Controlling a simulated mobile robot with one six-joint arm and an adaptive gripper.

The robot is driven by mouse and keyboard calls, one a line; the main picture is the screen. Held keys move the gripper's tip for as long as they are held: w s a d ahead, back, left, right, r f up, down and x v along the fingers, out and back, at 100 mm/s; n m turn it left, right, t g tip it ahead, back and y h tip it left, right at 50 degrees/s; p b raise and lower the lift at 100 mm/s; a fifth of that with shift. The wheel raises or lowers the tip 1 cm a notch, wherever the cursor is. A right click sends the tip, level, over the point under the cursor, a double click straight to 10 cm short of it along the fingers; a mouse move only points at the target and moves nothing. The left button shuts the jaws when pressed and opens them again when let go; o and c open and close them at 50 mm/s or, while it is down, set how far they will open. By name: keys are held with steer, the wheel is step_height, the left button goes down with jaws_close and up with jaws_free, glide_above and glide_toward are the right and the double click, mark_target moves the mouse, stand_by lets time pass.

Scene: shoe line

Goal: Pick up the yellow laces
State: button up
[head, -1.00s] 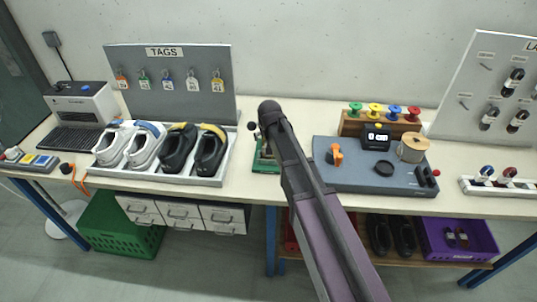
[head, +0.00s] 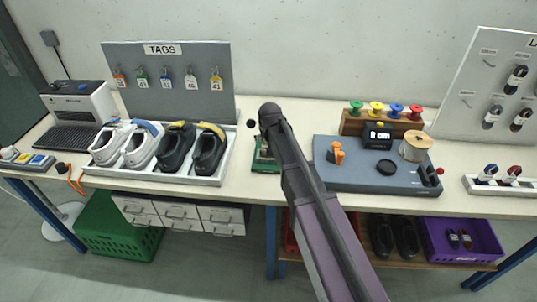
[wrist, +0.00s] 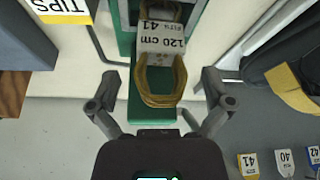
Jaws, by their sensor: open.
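The yellow laces (wrist: 177,84) are a looped bundle with a white label (wrist: 161,38) reading 120 cm and 41. In the wrist view they lie over a green stand (wrist: 138,106). My gripper (wrist: 159,92) is open, with one finger on each side of the bundle in that view and a gap on both sides. I cannot tell the height difference between fingers and laces. In the head view the green stand (head: 262,166) shows just left of my arm. The laces and fingers cannot be made out there.
A white tray (head: 150,177) of shoes stands left of the green stand. A grey-blue station (head: 350,177) with an orange part (head: 337,152) stands to the right. Behind are a tags board (head: 215,85) and a spool rack (head: 350,124). A yellow TIPS sign (wrist: 62,10) is near my gripper.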

steer(key=shift+b+x, duration=0.75)
steer(key=shift+x, duration=0.4)
steer(key=c, duration=1)
steer(key=shift+c, duration=0.2)
steer(key=shift+r, duration=0.2)
step_height(320, 180, up, 3)
steer(key=p, duration=0.3)
steer(key=shift+f, duration=0.15)
steer(key=s+d+r+p, duration=0.1)
steer(key=s+d, duration=0.1)
steer(key=s, duration=0.5)
steer(key=s+d+r+p, duration=0.1)
steer(key=s+d, duration=0.2)
steer(key=s, duration=0.5)
steer(key=shift+d, duration=0.3)
